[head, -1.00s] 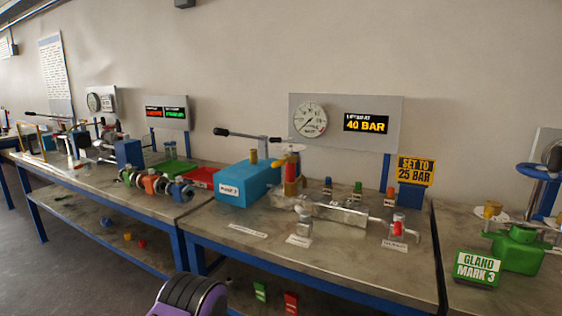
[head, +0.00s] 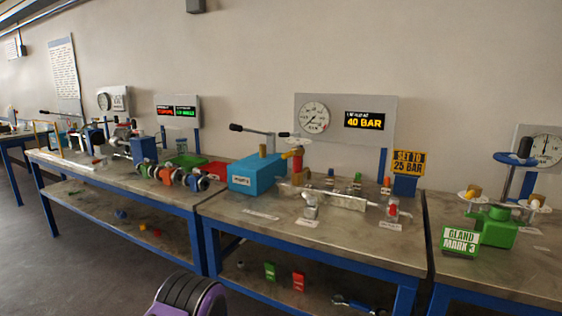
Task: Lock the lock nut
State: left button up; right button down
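I cannot make out a lock nut for certain at this distance. A red and brass valve (head: 297,165) stands behind the steel manifold (head: 335,199) on the middle bench, beside the blue pump box (head: 257,174). A gauge (head: 313,117) and a display reading 40 BAR (head: 367,121) are on the grey panel behind. A yellow sign reads SET TO 25 BAR (head: 409,163). Neither of my grippers is in view. Only a purple and black part of mine shows at the bottom edge.
The middle bench (head: 400,250) has a blue frame and a lower shelf with green and red blocks and a wrench (head: 352,304). A green gland body (head: 494,228) stands on the right bench. Coloured flanged parts (head: 172,175) lie on the left bench. Open floor lies at the lower left.

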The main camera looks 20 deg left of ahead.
aim_at(290, 154)
jog(key=k, duration=0.1)
jog(key=u, duration=1.65)
jog(key=i, duration=0.9)
jog(key=z, duration=1.6)
